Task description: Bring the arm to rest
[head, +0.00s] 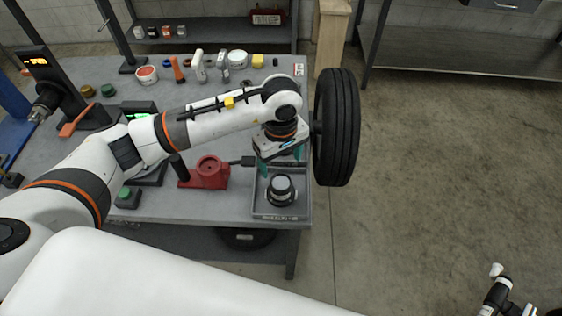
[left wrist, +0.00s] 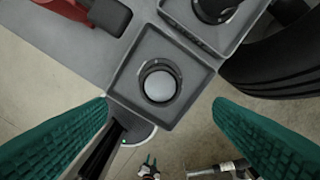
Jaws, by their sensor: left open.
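My left arm (head: 215,120) reaches from the left across the grey workbench (head: 120,205) to its far right end. My left gripper (head: 281,165) is open and empty, with green fingers apart above a grey tray (head: 262,213). A round black part with a silver top (head: 281,186) sits in the tray below. In the left wrist view the green fingers (left wrist: 160,104) stand wide apart, and the silver-topped part (left wrist: 159,86) shows between and beyond them, in the tray. A small two-pronged, green-tipped thing at the bottom there may be my right gripper; its state is unclear.
A black tyre (head: 337,128) stands upright close to the right of the gripper. A red fixture (head: 207,172) is on the bench left of the tray. Cups and tools line the back. A black-and-white device (head: 497,292) shows at lower right. The right floor is mostly clear.

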